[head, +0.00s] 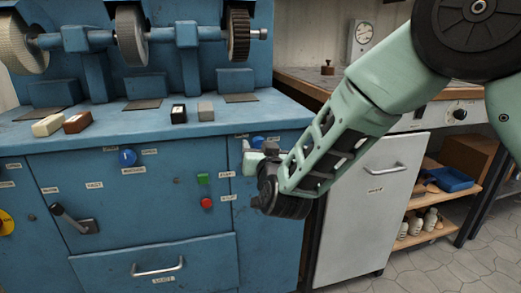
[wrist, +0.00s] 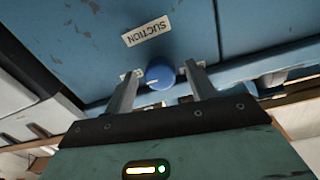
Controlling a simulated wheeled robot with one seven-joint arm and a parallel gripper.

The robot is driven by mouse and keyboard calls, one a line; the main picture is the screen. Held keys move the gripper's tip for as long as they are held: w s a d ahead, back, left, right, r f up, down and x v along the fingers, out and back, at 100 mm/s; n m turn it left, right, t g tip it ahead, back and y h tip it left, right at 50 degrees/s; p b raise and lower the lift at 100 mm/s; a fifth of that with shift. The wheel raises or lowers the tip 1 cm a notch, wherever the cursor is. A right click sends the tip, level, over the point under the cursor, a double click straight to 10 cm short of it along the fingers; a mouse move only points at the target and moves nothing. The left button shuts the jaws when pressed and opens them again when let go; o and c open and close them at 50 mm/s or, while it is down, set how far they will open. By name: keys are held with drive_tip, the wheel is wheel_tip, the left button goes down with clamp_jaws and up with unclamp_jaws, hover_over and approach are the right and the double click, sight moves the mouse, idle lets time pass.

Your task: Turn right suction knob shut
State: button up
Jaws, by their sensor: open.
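The right suction knob (wrist: 160,74) is blue and round, with a pale pointer mark on its edge. It sits between the two spread fingers of my gripper (wrist: 163,71) in the wrist view, with a visible gap on each side. A white label (wrist: 147,31) reading SUCTION is beside it, upside down in that view. In the head view the knob (head: 257,141) is partly hidden behind my gripper (head: 257,152), which is at the right end of the blue machine's front. My gripper is open and holds nothing.
Another blue knob (head: 127,157) is further left on the blue machine (head: 130,215). A green button (head: 202,178) and a red button (head: 207,202) are just left of my gripper. A white cabinet (head: 365,215) stands close on the right.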

drive_tip(key=c, duration=1)
drive_tip(key=n+p, duration=0.2)
drive_tip(key=n, duration=0.2)
drive_tip(key=n+p, duration=0.2)
drive_tip(key=n, duration=0.2)
drive_tip(key=shift+n, duration=0.4)
drive_tip(key=n+p, duration=0.2)
drive_tip(key=n, duration=0.3)
drive_tip(key=shift+d+n+p, duration=0.15)
drive_tip(key=shift+n+p, duration=0.15)
drive_tip(key=shift+p, duration=0.1)
drive_tip(key=shift+n+y+p, duration=0.3)
drive_tip(key=shift+n+p, duration=0.7)
drive_tip(key=shift+n, duration=0.9)
